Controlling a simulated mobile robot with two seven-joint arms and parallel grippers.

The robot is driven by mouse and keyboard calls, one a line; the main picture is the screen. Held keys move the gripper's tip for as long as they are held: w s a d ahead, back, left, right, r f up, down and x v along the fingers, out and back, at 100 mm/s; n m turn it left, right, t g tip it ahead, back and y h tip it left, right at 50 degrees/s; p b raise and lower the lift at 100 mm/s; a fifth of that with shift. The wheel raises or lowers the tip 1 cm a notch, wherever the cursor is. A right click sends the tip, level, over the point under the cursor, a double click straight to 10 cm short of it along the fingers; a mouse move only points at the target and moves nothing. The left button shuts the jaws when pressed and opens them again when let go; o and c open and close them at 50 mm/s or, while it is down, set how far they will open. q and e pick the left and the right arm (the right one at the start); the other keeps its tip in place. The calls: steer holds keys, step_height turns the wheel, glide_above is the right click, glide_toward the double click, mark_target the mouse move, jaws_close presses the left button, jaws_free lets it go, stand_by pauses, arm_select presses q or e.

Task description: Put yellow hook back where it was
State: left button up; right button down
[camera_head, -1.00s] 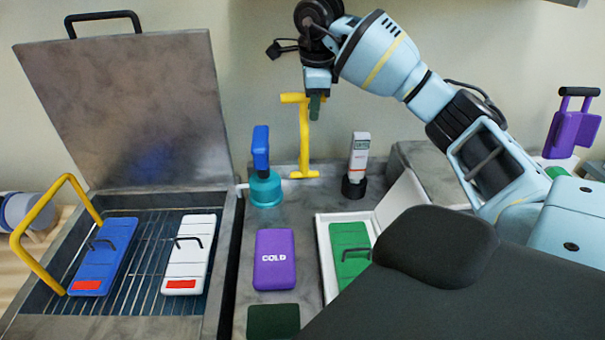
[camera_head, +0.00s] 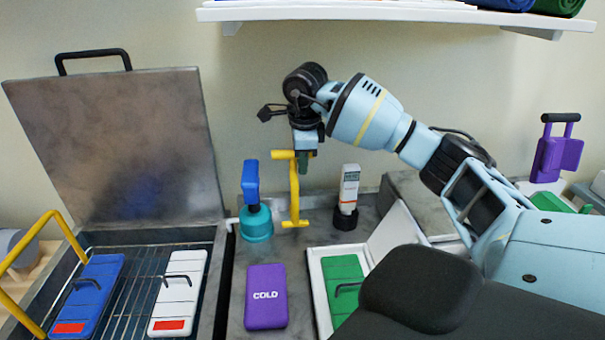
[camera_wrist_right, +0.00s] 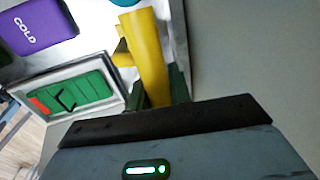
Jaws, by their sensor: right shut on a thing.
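The yellow hook (camera_head: 295,195) hangs upright from my right gripper (camera_head: 303,162), with its short bar at the top and a small foot at the bottom. The gripper is shut on its top end. In the head view the foot appears at the back of the grey counter, between a teal bottle with a blue top and a white tube. I cannot tell whether the foot touches the counter. The right wrist view also shows the hook (camera_wrist_right: 150,60) close up, running away from the jaws. My left gripper is not in view.
The teal bottle (camera_head: 256,222) stands close left of the hook, the white tube (camera_head: 349,186) to its right. A purple COLD pack (camera_head: 266,296) and a white box with a green pack (camera_head: 342,282) lie in front. An open-lidded metal unit (camera_head: 212,270) is at left; a shelf (camera_head: 400,12) is above.

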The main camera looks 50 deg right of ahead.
steer(key=shift+f, duration=1.85)
steer(key=c, duration=1.3)
jaws_free()
steer(key=shift+f, duration=0.15)
steer(key=shift+s+a+r, duration=0.1)
steer(key=shift+s+r, duration=0.1)
steer(key=shift+r, duration=1.1)
steer(key=shift+s+a+r, duration=0.15)
steer(key=shift+r, duration=1.1)
steer(key=shift+s+a+r, duration=0.1)
steer(key=shift+s+r, duration=0.1)
steer(key=shift+r, duration=1.1)
